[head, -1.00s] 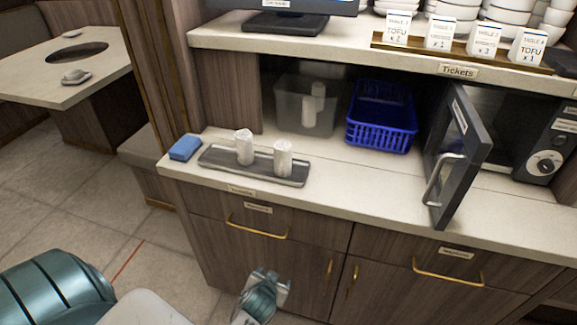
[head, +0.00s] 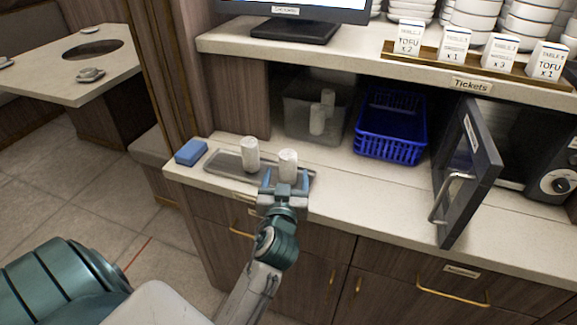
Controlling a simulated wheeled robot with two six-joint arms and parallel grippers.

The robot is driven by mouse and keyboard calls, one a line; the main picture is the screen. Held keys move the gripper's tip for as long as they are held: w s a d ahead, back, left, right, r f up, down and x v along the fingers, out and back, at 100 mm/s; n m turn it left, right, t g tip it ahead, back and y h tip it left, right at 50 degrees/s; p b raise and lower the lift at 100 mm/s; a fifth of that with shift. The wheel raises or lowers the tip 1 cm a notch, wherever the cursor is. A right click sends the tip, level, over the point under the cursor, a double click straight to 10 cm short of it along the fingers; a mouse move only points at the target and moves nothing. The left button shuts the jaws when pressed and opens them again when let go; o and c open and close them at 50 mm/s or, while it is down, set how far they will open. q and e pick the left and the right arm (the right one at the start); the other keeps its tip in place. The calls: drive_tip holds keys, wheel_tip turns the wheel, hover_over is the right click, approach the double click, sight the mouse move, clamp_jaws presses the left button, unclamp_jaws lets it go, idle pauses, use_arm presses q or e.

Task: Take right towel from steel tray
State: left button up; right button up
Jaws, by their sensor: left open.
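The steel tray (head: 227,161) lies on the counter near its front left. Two white rolled towels stand upright on it. The left towel (head: 250,155) stands clear of my gripper. The right towel (head: 288,165) stands near the tray's right end. My left gripper (head: 285,186) is open at the tray's front edge, with its fingers pointing at the right towel's lower part. I cannot tell whether the fingers are around the towel or just in front of it. The towel's base is partly hidden by the gripper. My right gripper is not in view.
A blue sponge (head: 191,152) lies left of the tray. Behind are a clear bin (head: 298,118) with white rolls and a blue basket (head: 392,146). An open microwave door (head: 467,178) juts out at right. A shelf (head: 340,62) with ticket cards overhangs the back.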

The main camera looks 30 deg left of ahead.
sight(288, 166)
use_arm(q)
drive_tip(key=x, duration=0.3)
drive_tip(key=shift+a+p, duration=0.1)
drive_tip(key=shift+p, duration=0.2)
drive_tip(key=shift+w+a, duration=0.1)
drive_tip(key=shift+w, duration=0.25)
drive_tip(key=p+x, duration=0.2)
drive_tip(key=x, duration=0.1)
drive_tip(key=shift+w+a, duration=0.2)
drive_tip(key=shift+a, duration=0.05)
drive_tip(key=shift+w+a+f, duration=0.15)
drive_tip(key=shift+w+a, duration=0.05)
drive_tip(key=shift+w, duration=0.2)
drive_tip(key=shift+s, duration=0.1)
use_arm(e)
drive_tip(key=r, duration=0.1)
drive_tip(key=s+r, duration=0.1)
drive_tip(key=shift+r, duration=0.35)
use_arm(q)
drive_tip(key=c, duration=1.1)
